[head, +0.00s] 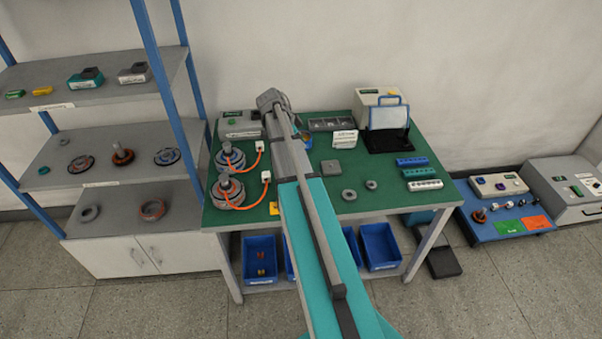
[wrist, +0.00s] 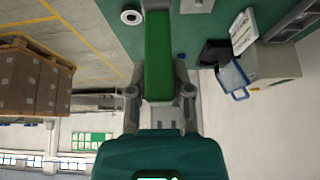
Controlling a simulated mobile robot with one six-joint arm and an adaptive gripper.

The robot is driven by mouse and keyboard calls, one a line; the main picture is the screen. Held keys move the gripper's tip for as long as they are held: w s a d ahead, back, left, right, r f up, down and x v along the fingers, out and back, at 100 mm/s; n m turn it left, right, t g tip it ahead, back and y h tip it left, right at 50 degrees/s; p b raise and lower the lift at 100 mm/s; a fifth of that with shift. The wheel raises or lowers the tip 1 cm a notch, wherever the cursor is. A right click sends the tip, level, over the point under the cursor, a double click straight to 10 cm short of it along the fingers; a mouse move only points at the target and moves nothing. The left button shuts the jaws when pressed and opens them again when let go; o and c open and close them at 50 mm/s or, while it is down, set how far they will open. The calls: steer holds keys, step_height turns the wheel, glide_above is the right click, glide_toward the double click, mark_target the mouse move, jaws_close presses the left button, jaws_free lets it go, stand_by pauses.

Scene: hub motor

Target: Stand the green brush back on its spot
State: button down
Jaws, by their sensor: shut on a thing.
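The green brush (wrist: 158,60) shows in the wrist view as a long green block reaching up from between my fingers. My gripper (wrist: 160,95) is shut on it, with one finger on each side. The brush is held in front of the green bench top; I cannot tell its exact height. In the head view my arm covers the middle of the green bench (head: 325,198) and hides the brush and my fingers. I cannot make out a marked spot for the brush.
Two motors (head: 230,192) with orange cables stand at the bench's left. A grey square block (head: 331,168), two grey rings (head: 349,195), a blue-handled clear panel (head: 388,117) and blue and teal strips (head: 411,161) occupy the right. Bare green surface lies toward the front right.

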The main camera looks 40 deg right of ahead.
steer(key=s+a, duration=0.1)
steer(key=a, duration=0.1)
steer(key=s+a, duration=0.1)
steer(key=s, duration=0.1)
steer(key=shift+s+a, duration=0.2)
steer(key=shift+a, duration=0.2)
steer(key=w+d+f+b, duration=0.8)
steer(key=d+f+b, duration=0.1)
steer(key=shift+w+d, duration=0.4)
stand_by(0.3)
steer(key=shift+w+d+f+b, duration=0.15)
steer(key=shift+f+b, duration=0.9)
steer(key=shift+w+d+f+b, duration=0.15)
steer(key=shift+f+b, duration=0.85)
